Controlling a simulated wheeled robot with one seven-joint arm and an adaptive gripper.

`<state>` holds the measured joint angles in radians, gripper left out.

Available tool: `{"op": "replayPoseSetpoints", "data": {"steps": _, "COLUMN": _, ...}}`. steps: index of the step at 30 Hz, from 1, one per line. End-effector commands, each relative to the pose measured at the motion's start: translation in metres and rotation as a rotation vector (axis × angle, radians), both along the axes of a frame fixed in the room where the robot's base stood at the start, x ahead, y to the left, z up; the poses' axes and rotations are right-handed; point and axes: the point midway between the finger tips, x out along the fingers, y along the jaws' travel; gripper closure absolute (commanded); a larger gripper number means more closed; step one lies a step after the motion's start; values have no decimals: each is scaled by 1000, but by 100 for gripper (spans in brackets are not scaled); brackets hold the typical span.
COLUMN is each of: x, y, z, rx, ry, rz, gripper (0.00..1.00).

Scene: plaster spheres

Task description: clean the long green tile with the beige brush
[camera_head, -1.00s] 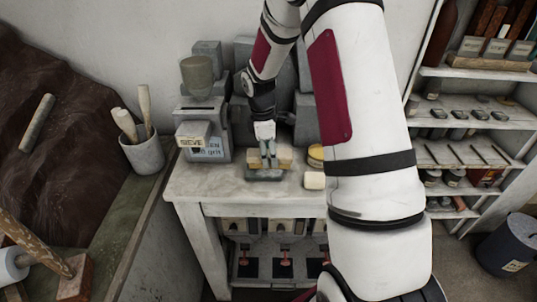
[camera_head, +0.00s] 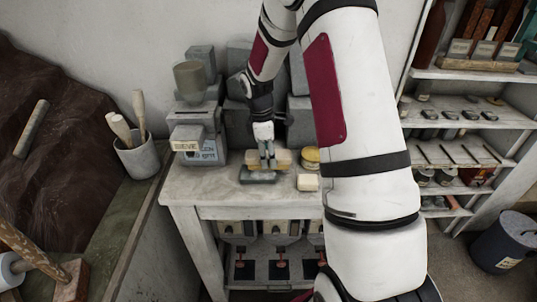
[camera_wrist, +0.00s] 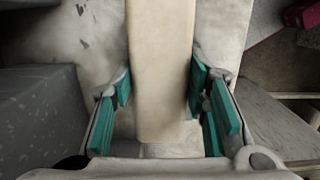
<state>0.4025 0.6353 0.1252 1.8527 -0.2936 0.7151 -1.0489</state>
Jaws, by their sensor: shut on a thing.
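My gripper (camera_head: 268,160) is low over the worktable and shut on a beige block-shaped brush (camera_head: 284,158). In the wrist view the brush (camera_wrist: 160,65) lies lengthwise between the teal finger pads. Its bristles are not visible. A dark grey-green slab (camera_head: 258,176), which looks like the long green tile, lies flat on the table just in front of and below the brush. I cannot tell whether the brush touches it. The tile cannot be made out in the wrist view.
A cream block (camera_head: 308,183) and a yellow tin (camera_head: 311,158) stand to the right. The table's front edge (camera_head: 250,199) is close. Shelves (camera_head: 460,135) stand at right.

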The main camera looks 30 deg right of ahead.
Motion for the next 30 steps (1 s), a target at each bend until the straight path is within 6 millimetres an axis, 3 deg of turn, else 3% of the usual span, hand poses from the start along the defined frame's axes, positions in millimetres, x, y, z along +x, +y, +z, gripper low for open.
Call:
{"op": "replayPoseSetpoints", "data": {"steps": 23, "x": 0, "y": 0, "z": -12, "rx": 0, "ry": 0, "rz": 0, "gripper": 81}}
{"op": "replayPoseSetpoints", "data": {"steps": 30, "x": -6, "y": -8, "z": -10, "rx": 0, "ry": 0, "rz": -2, "gripper": 81}}
